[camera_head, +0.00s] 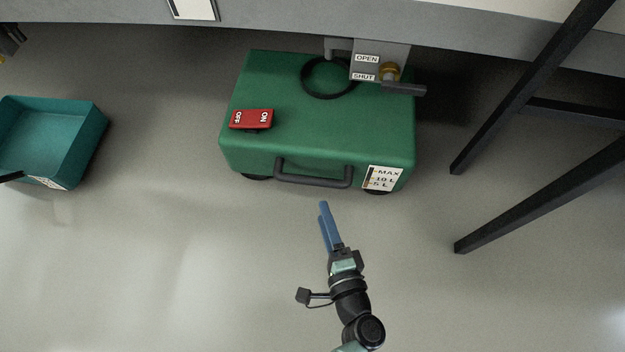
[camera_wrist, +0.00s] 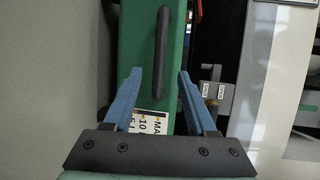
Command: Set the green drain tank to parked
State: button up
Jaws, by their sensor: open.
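The green drain tank (camera_head: 330,130) stands on the floor, partly below the grey body edge. Its dark handle (camera_head: 313,178) is on the near side, with a level label (camera_head: 383,178) to its right. A red ON/OFF switch (camera_head: 252,119) sits on its top left. A drain valve (camera_head: 390,73) with OPEN and SHUT labels and a dark lever is above its back right. My gripper (camera_head: 323,208) is open and empty, just in front of the tank and apart from it. The wrist view shows the handle (camera_wrist: 161,50) ahead of my blue fingers (camera_wrist: 155,85).
A teal open crate (camera_head: 100,125) stands on the floor at the left. Dark slanted legs (camera_head: 520,90) stand at the right. The grey vehicle edge (camera_head: 270,30) overhangs the back of the tank.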

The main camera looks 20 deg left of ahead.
aim_at(313, 183)
jog(key=b+x, duration=0.4)
jog(key=x, duration=0.5)
jog(key=shift+w+a+f, duration=0.15)
jog(key=shift+w+f, duration=0.05)
jog(key=shift+w, duration=0.05)
jog(key=shift+w+a+b, duration=0.35)
jog(key=shift+w, duration=0.05)
grip_shut()
dwell(0.6)
